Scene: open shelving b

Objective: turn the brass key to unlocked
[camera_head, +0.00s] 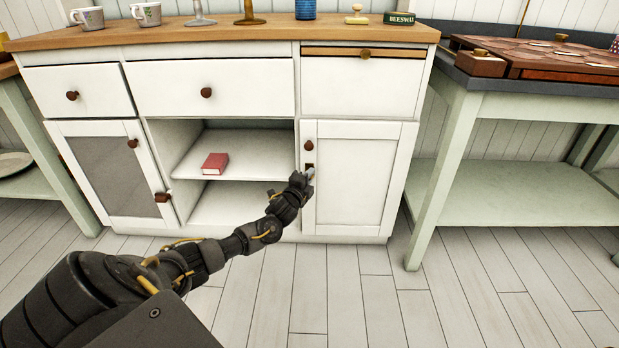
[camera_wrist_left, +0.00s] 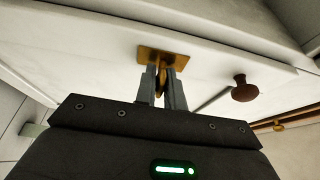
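The brass key (camera_wrist_left: 162,76) stands out from a brass lock plate (camera_wrist_left: 165,56) on the white cabinet door (camera_head: 357,180) at the right of the cabinet. In the left wrist view, the fingers of my left gripper (camera_wrist_left: 163,82) lie closely on both sides of the key and appear shut on it. In the head view, my left gripper (camera_head: 309,173) is at the door's left edge, below a round brown knob (camera_head: 308,145). It mostly covers the key there, so the key's angle is hard to tell. The door is closed. My right gripper is not in view.
An open shelf compartment with a red book (camera_head: 215,163) is left of the door. Mugs (camera_head: 146,14), a blue tin (camera_head: 305,9) and a green beeswax box (camera_head: 399,18) stand on the top. A pale green table (camera_head: 494,180) stands to the right.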

